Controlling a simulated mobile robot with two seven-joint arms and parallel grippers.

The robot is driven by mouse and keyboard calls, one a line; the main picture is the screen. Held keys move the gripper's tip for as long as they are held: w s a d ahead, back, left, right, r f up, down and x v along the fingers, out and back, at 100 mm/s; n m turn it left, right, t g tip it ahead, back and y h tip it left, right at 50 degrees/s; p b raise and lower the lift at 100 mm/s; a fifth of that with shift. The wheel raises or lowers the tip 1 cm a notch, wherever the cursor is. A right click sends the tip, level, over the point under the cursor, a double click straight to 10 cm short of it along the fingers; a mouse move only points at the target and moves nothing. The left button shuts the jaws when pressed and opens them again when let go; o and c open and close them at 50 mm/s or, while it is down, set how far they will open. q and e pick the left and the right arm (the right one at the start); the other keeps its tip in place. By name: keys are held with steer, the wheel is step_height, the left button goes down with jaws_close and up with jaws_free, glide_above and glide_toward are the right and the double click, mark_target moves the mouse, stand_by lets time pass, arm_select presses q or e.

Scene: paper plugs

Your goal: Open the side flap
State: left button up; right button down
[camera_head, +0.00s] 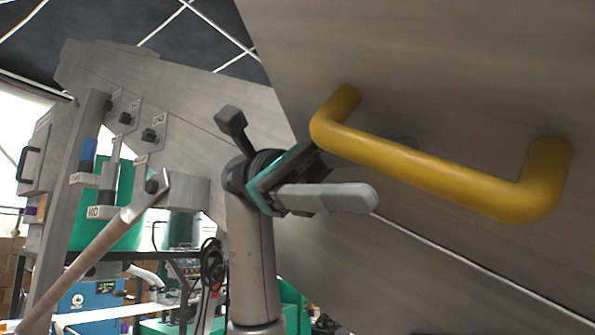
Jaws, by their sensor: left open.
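The side flap (450,70) is a large grey metal panel filling the upper right, tilted, with its lower edge running down to the right. A thick yellow bar handle (430,170) is fixed on it by two bent ends. My left gripper (388,170) is open at the handle's left part. One grey finger lies below the bar, and the other finger is mostly hidden behind the bar. I cannot tell whether either finger touches it. My right gripper is not in view.
A grey machine panel with black knobs (125,118) continues to the left of the flap. A slanted metal rod (90,255) stands at the lower left. A green container (115,205) and blue equipment (90,297) are in the background.

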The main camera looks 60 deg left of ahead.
arm_select(q)
steer(key=p+v, duration=0.2)
steer(key=v, duration=0.8)
stand_by(0.4)
